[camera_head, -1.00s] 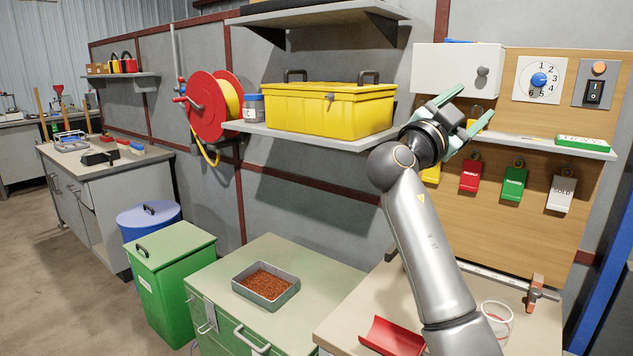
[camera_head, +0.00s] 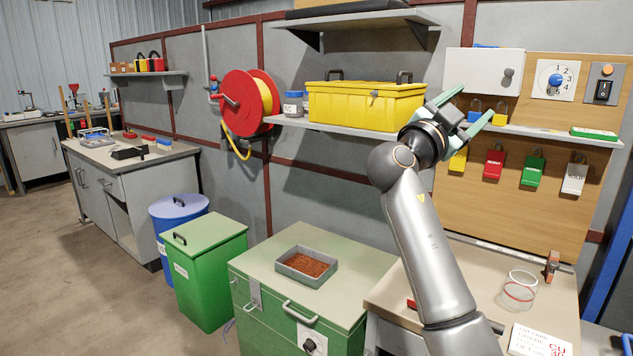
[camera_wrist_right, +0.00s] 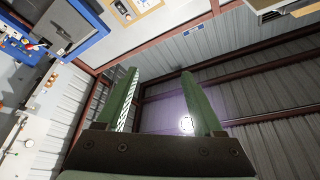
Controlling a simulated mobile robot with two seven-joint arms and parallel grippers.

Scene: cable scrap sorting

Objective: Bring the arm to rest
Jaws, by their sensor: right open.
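My right gripper (camera_head: 468,110) is raised in front of the wall, between the yellow toolbox and the white cabinet in the head view. Its green fingers are spread apart with nothing between them. In the right wrist view the fingers (camera_wrist_right: 165,105) also stand apart and empty, pointing up toward the roof. My right arm reaches up from the bottom of the head view and hides part of the workbench and the shelf end. My left gripper is not in view.
A yellow toolbox (camera_head: 366,107) stands on the wall shelf beside my gripper. A white cabinet (camera_head: 482,72) hangs to the right. Coloured tags (camera_head: 533,170) hang below. A tray of brown granules (camera_head: 306,266) sits on the green chest (camera_head: 370,277). The floor at left is clear.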

